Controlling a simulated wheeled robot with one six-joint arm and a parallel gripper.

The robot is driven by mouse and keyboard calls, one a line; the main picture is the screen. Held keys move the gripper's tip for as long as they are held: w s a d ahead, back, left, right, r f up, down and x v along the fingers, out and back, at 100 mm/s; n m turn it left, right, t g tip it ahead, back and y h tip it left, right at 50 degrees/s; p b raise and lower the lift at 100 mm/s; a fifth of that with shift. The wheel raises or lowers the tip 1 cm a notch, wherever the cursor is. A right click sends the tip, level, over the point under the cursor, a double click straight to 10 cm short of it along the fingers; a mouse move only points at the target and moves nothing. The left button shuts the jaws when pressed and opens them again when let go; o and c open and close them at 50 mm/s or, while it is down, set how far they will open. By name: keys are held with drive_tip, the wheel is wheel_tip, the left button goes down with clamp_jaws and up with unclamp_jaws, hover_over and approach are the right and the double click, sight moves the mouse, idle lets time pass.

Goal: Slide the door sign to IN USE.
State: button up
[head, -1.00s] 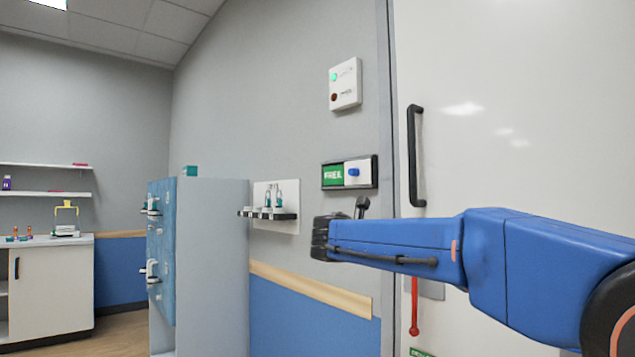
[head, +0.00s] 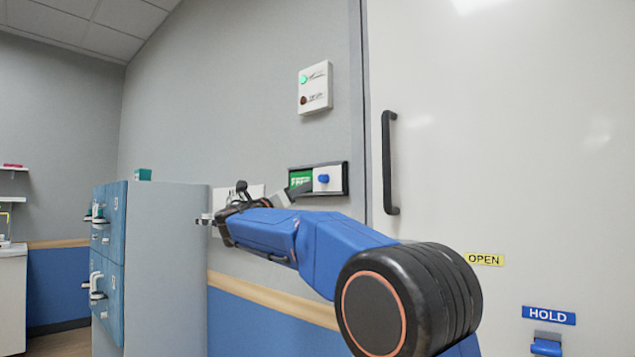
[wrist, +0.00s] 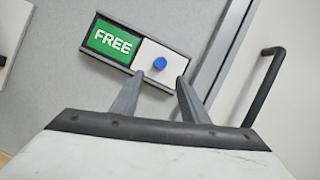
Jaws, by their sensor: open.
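The door sign (head: 343,192) is a dark-framed panel on the grey wall left of the door. Its green face reading FREE (wrist: 112,42) shows on the left. A white slider plate (wrist: 171,81) with a round blue knob (wrist: 159,63) covers the right part. It also shows in the head view (head: 322,179). My gripper (wrist: 158,82) is open and empty, its two grey fingers apart and pointing at the sign, with the knob seen between and just beyond the tips. In the head view my gripper partly hides the sign's lower left. I cannot tell whether a finger touches it.
A white door (head: 500,130) with a black vertical handle (head: 388,162) stands right of the sign. A white box with a green light (head: 315,88) is above it. A grey-blue cabinet (head: 160,260) stands to the left. OPEN and HOLD labels are on the door.

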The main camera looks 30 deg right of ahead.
sight(320, 179)
drive_tip(key=x, duration=1.1)
drive_tip(key=shift+d, duration=0.35)
